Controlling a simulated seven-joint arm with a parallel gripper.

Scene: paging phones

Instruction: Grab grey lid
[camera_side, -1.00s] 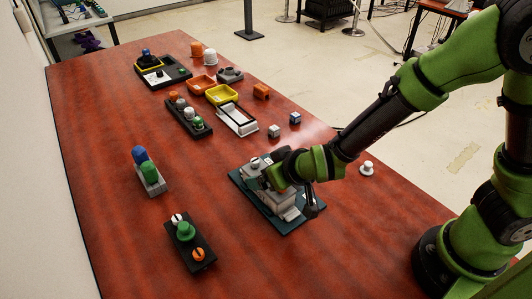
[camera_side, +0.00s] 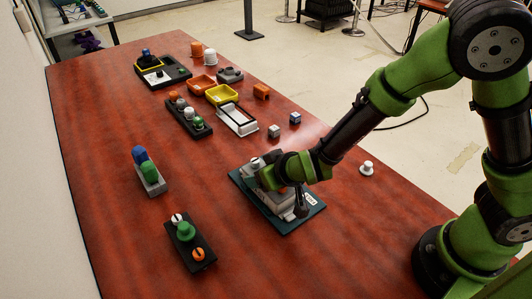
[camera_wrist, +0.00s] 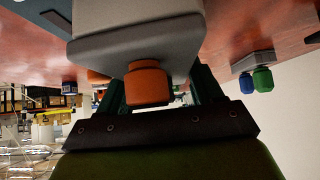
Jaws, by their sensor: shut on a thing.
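My gripper (camera_side: 270,180) is low over the dark teal board (camera_side: 244,190) near the middle of the table in the side view. In the wrist view, a grey lid (camera_wrist: 130,45) with an orange knob (camera_wrist: 148,84) fills the space between my dark fingers. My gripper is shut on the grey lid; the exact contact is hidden. In the side view, a pale grey block (camera_side: 285,209) shows on the board under my gripper, mostly covered by it. I cannot tell whether the lid touches what is below it.
A black block with green and orange knobs (camera_side: 186,233) and a grey holder with blue and green pegs (camera_side: 152,183) stand left. Small cubes (camera_side: 274,131), a white frame (camera_side: 238,121) and a yellow tray (camera_side: 221,94) lie farther back. A white knob (camera_side: 367,168) sits near the right edge.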

